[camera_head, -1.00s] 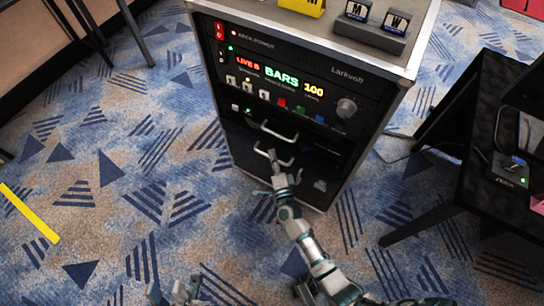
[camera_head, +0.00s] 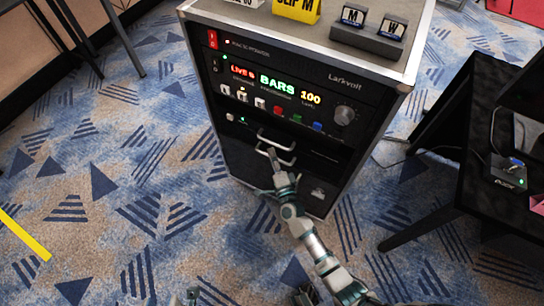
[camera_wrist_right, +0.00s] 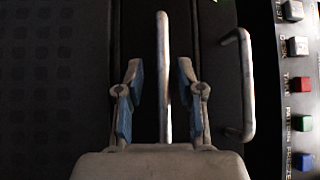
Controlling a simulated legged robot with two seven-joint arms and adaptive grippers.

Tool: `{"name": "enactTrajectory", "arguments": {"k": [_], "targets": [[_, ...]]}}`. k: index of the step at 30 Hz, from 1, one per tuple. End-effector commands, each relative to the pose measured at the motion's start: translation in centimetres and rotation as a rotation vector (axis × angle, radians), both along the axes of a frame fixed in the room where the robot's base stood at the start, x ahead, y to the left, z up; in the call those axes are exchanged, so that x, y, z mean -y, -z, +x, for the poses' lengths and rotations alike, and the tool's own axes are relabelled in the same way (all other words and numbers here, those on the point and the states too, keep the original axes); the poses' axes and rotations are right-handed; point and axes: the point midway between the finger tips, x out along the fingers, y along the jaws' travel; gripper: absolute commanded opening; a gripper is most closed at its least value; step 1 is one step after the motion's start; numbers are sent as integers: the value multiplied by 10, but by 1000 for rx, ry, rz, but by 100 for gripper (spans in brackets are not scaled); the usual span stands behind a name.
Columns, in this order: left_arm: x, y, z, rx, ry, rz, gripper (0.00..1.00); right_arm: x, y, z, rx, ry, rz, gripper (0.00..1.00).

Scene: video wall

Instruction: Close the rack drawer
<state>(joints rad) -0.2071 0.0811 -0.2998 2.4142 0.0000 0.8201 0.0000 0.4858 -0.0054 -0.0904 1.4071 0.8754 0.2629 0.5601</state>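The rack (camera_head: 290,50) is a black-fronted case with a light top and metal edges. Two metal bar handles sit on its dark front below the buttons: an upper handle (camera_head: 278,140) and a lower handle (camera_head: 286,160). My right gripper (camera_head: 272,154) reaches the lower handle from below. In the right wrist view, the gripper's (camera_wrist_right: 148,88) fingers are spread either side of a bar handle (camera_wrist_right: 163,50), with gaps visible; the other handle (camera_wrist_right: 248,85) lies to the right. Dark shading hides how far the drawer stands out. Only a fragment of my left gripper (camera_head: 190,298) shows at the bottom edge.
A yellow sign (camera_head: 297,8) and a grey block with cards (camera_head: 368,35) stand on the rack. A black table (camera_head: 455,185) with a small device (camera_head: 508,170) stands at right. Patterned carpet (camera_head: 130,190) is open at left; a yellow strip (camera_head: 25,235) lies there.

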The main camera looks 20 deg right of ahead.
Motion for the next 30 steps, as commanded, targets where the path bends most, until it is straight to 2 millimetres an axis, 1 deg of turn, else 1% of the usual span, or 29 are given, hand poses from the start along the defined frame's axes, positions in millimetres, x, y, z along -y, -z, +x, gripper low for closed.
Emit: {"name": "enactTrajectory", "arguments": {"k": [4, 7, 15, 18, 21, 25, 30], "targets": [[0, 1, -3, -4, 1, 3, 37, 0, 0, -4, 0, 1, 0, 37], [0, 1, -3, -3, 2, 4, 37, -2, 3, -17, -1, 1, 0, 37], [0, 0, -3, -1, 3, 5, 37, -9, 12, -75, -3, 0, -2, 37], [0, 0, -3, -1, 3, 5, 37, -12, 14, -94, -3, 0, -1, 37], [1, 0, -2, -1, 3, 5, 37, -14, 16, -107, -2, -1, -2, 37], [1, 0, -2, -1, 3, 5, 37, -15, 17, -115, -1, -1, -2, 37], [1, 0, -2, -1, 3, 5, 37, -15, 17, -117, -1, -1, -2, 37]]}}
